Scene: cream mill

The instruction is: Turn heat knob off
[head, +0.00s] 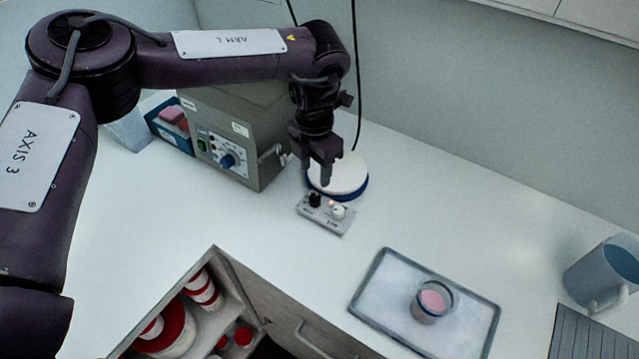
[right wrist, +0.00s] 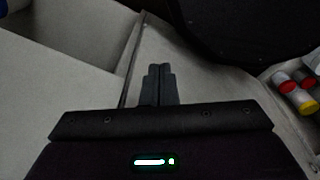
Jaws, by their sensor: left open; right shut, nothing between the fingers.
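A hotplate stirrer stands on the counter, with a round white plate (head: 340,173) over a blue rim and a grey control panel (head: 322,222) in front. The panel carries a black knob (head: 314,200) and a white knob (head: 338,211), with a small orange light lit between them. I cannot read which is the heat knob. My left gripper (head: 324,178) points down, open and empty, just above the panel and in front of the plate. Contact with a knob cannot be made out. My right gripper (right wrist: 160,70) is shut and empty in the right wrist view.
A tray (head: 385,317) with a jar of pink contents (head: 432,302) is at front right. A blue jug (head: 603,274) is far right. An open drawer (head: 228,277) holds red-and-white containers. Counter between is clear.

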